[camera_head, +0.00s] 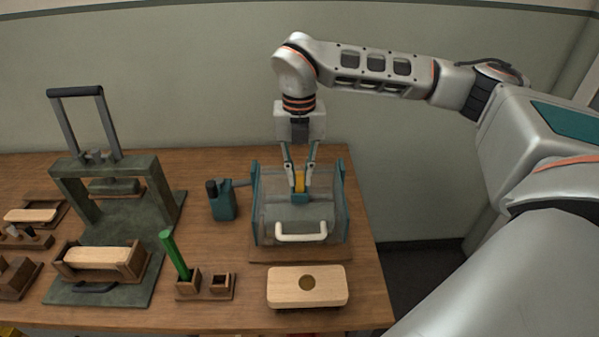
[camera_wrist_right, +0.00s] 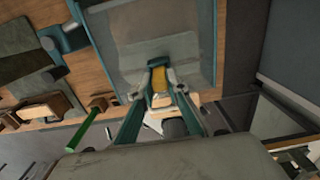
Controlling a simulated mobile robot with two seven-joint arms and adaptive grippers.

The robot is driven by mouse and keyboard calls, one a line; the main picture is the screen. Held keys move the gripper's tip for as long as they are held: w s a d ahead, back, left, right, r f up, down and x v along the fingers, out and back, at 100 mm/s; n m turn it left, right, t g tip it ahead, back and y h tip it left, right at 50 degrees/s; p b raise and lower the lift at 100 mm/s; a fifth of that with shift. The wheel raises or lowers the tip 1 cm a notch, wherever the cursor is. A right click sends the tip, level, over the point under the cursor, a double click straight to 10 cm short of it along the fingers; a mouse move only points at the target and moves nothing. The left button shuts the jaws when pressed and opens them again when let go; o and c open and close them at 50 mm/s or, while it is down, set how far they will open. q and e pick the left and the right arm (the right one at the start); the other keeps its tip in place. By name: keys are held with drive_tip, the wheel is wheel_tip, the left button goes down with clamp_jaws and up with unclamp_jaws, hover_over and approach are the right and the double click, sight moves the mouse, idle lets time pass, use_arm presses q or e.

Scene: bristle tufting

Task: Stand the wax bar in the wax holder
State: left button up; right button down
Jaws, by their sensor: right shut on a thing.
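My right gripper (camera_head: 300,180) points down over the clear-walled box with teal sides. It is shut on a small yellow bar, which I take to be the wax bar (camera_head: 299,181); the bar also shows between the fingers in the wrist view (camera_wrist_right: 160,87). The fingers hide part of it, and I cannot tell whether its lower end touches anything. A small wooden block with a dark square opening (camera_head: 222,285), which may be the wax holder, stands on the table in front of the box, to the left. Its opening looks empty. My left gripper is not in view.
The clear box (camera_head: 256,213) has a white handle (camera_head: 301,235). A green stick (camera_head: 174,253) leans in another wooden block (camera_head: 187,287). A pale board with a round hole (camera_head: 307,287) lies in front. A green press (camera_head: 165,190) and teal tool (camera_head: 222,204) stand left.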

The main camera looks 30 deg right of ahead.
drive_tip(key=shift+f, duration=0.3)
idle(0.5)
drive_tip(key=c, duration=1.9)
unclamp_jaws()
drive_tip(key=o, duration=0.4)
drive_tip(key=shift+o, duration=0.2)
